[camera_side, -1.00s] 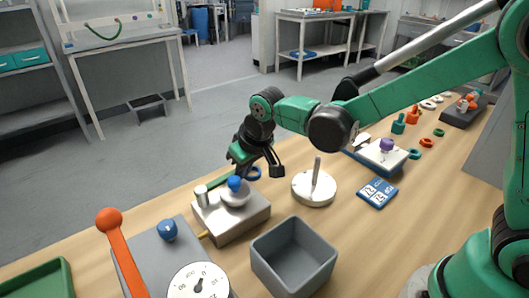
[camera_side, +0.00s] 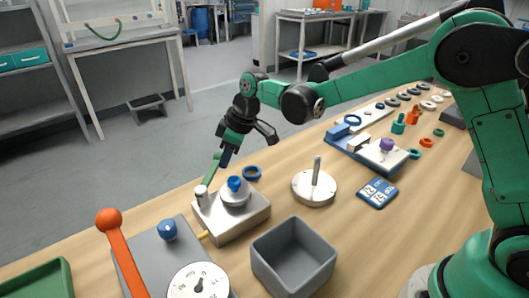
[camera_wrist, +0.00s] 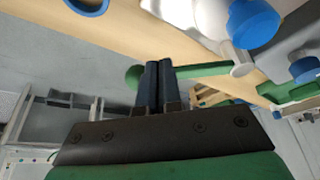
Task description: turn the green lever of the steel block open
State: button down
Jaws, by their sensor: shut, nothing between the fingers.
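The steel block (camera_side: 240,222) sits on the table at left of centre in the side view, with a blue-knobbed white dome on top. Its green lever (camera_side: 213,168) extends from a short steel post at the block's far left corner, pointing away towards the table's far edge. In the wrist view the lever (camera_wrist: 205,71) runs across behind my fingers, with its rounded end just left of them. My gripper (camera_side: 226,158) is shut and empty, fingers pointing down beside the lever's outer part; the fingertips (camera_wrist: 158,64) overlap it in view. I cannot tell whether they touch.
A blue ring (camera_side: 252,173) lies behind the block. A steel disc with an upright peg (camera_side: 316,187) stands to the right. A grey open bin (camera_side: 293,258) is in front. A grey panel with an orange lever (camera_side: 120,250) and dial stands at left.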

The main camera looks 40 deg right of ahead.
jog(key=w+n, duration=0.1)
jog(key=w+a+n+g, duration=0.1)
jog(key=n, duration=0.1)
jog(key=shift+a+y, duration=0.1)
jog(key=shift+y, duration=0.3)
jog(key=w+a+n, duration=0.1)
jog(key=n, duration=0.1)
jog(key=shift+w+a+n+g, duration=0.1)
jog(key=shift+a+n+g, duration=0.1)
jog(key=shift+n+g, duration=0.15)
jog(key=shift+w+a+n+g+y, duration=0.15)
jog(key=shift+w+a+n+g, duration=0.2)
jog(key=shift+n, duration=0.25)
jog(key=shift+w+a+n+g+y, duration=0.15)
jog(key=shift+a+n+g, duration=0.05)
jog(key=shift+a+n, duration=0.3)
jog(key=shift+w+a, duration=0.15)
jog(key=shift+a, duration=0.2)
